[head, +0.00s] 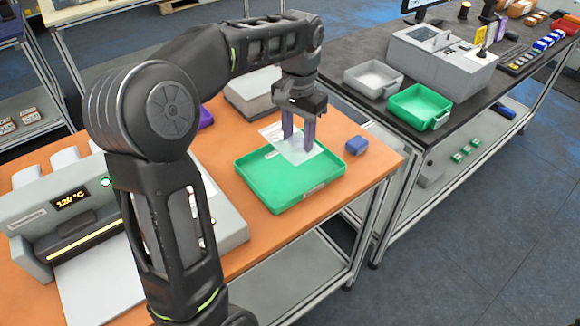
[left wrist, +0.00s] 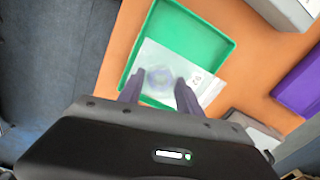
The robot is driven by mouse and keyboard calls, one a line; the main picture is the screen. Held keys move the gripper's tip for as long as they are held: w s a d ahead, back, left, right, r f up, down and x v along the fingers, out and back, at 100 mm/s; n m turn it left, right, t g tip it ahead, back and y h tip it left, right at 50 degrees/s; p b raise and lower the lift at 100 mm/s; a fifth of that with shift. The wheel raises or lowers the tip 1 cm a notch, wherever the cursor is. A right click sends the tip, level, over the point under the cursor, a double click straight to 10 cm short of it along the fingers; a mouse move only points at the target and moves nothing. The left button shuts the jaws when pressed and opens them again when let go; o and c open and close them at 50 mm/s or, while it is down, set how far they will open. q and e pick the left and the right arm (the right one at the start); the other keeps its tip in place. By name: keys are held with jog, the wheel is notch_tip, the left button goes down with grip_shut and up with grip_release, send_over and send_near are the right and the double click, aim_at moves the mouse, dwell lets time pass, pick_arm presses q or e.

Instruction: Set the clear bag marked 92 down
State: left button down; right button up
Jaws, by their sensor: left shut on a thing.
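The clear bag (head: 301,152) is a flat see-through pouch with a white label. My left gripper (head: 298,143) points down and is shut on it. The bag overlaps the green tray (head: 274,204) on the orange table; I cannot tell whether it touches the tray floor. In the left wrist view the bag (left wrist: 205,92) lies between and beyond the fingers (left wrist: 160,77), with small dark print on its label, and sticks out past one edge of the green tray (left wrist: 222,48). A round bluish shape shows through the bag. My right gripper is out of view.
A blue block (head: 356,145) sits right of the tray. A grey box (head: 252,95) and a purple item (head: 206,118) are behind it. A sealer (head: 60,222) reading 120 °C stands left. Another bench holds a second green tray (head: 420,104), a grey tray (head: 373,78) and a machine (head: 440,65).

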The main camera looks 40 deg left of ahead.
pick_arm(q)
send_over(297, 177)
jog(key=shift+w+f+p, duration=0.1)
jog(key=shift+f+p, duration=0.3)
jog(key=shift+f, duration=2.8)
jog(key=shift+f, duration=1.85)
jog(key=shift+f, duration=0.2)
jog(key=c, duration=0.8)
grip_release()
jog(key=shift+r, duration=0.1)
notch_tip(297, 177, up, 12)
jog(key=shift+r, duration=0.1)
